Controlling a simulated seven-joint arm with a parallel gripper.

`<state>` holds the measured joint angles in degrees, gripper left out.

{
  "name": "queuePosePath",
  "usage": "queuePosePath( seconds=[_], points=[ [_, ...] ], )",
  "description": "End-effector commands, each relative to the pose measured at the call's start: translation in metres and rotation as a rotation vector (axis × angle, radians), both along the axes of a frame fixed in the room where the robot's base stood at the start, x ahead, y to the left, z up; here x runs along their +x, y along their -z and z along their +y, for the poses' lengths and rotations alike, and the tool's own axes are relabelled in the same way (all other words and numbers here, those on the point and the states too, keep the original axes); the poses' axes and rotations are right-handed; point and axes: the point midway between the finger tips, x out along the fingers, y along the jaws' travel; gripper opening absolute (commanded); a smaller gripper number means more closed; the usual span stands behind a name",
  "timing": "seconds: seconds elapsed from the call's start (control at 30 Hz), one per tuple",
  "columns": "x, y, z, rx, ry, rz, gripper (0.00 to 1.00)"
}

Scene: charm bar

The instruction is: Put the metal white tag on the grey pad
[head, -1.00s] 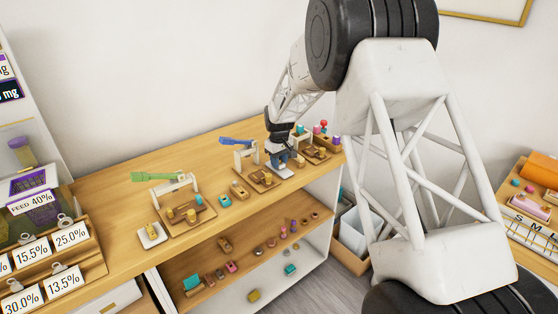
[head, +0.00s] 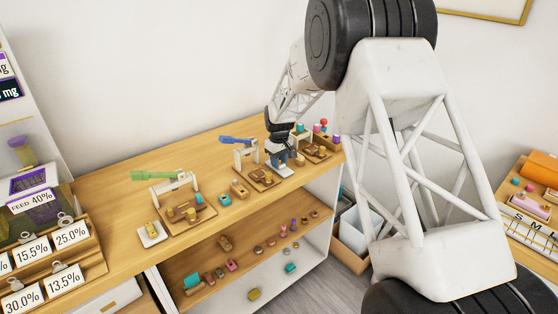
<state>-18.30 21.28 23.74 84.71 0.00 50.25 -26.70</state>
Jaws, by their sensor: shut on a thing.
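My gripper (head: 283,158) is at the back right part of the wooden counter, low over a small light pad (head: 284,171) beside the middle wooden board. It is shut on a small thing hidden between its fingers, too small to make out. A blue patch shows at the fingers; I cannot tell whether it is part of the gripper or of the held thing. I cannot pick out the metal white tag for sure. Another pale pad (head: 145,240) with a yellow piece on it lies at the counter's front left; I cannot tell which pad is the grey one.
Wooden boards with a green-handled press (head: 158,176) and a blue-handled press (head: 236,141) stand on the counter (head: 115,213). Small coloured pieces lie between them. A lower shelf (head: 246,272) holds several more. Price-tag racks (head: 45,255) stand at the left.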

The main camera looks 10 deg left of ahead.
Motion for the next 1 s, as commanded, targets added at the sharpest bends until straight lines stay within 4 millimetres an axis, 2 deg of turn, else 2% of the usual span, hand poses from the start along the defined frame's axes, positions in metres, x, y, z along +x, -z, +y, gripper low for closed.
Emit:
queuePosePath(
  seconds=[0.17, 0.2, 0.4, 0.77, 1.0],
  points=[
    [0.0, 0.0, 0.0, 0.0, 0.0, 0.0, 0.14],
    [0.0, 0.0, 0.0, 0.0, 0.0, 0.0, 0.33],
    [0.0, 0.0, 0.0, 0.0, 0.0, 0.0, 0.61],
    [0.0, -0.002, 0.0, 0.0, 0.0, 0.0, 0.61],
    [0.0, -0.021, 0.0, 0.0, 0.0, -0.001, 0.61]
  ],
)
